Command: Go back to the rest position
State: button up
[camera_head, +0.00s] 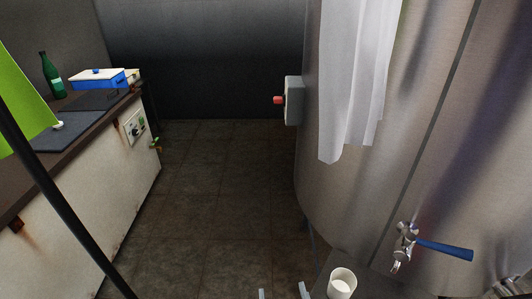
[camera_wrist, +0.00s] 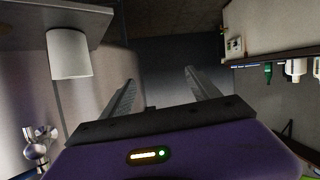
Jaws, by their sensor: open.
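My gripper (camera_head: 283,293) shows only as two fingertips at the bottom edge of the head view. In the wrist view my gripper (camera_wrist: 160,80) is open, with nothing between its fingers. A white cup (camera_head: 341,285) with pale contents stands on a grey ledge (camera_head: 318,286), to the right of the fingertips and apart from them. The cup (camera_wrist: 69,55) also shows left of the fingers in the wrist view. A metal tap (camera_head: 405,243) with a blue handle (camera_head: 446,250) juts from the tank, to the right of and above the cup.
The large steel tank (camera_head: 440,130) fills the right side, with a white cloth (camera_head: 350,90) and a grey box with a red knob (camera_head: 279,100). A bench (camera_head: 75,205) with a green bottle (camera_head: 52,78) and a blue box (camera_head: 97,80) lines the left. The floor (camera_head: 215,200) between is clear.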

jog(key=s+d+r+p, duration=0.1)
jog(key=s+d+r, duration=0.3)
jog(key=s, duration=0.5)
jog(key=s+d+r+m+p, duration=0.1)
jog(key=s+d+r+p, duration=0.1)
jog(key=s+d, duration=0.4)
jog(key=s+d+r+m+t+h+p, duration=0.1)
jog(key=s+d+r, duration=0.4)
jog(key=s, duration=0.8)
jog(key=shift+d+r+p, duration=0.3)
jog(key=shift+d+p, duration=0.05)
jog(key=shift+d, duration=0.25)
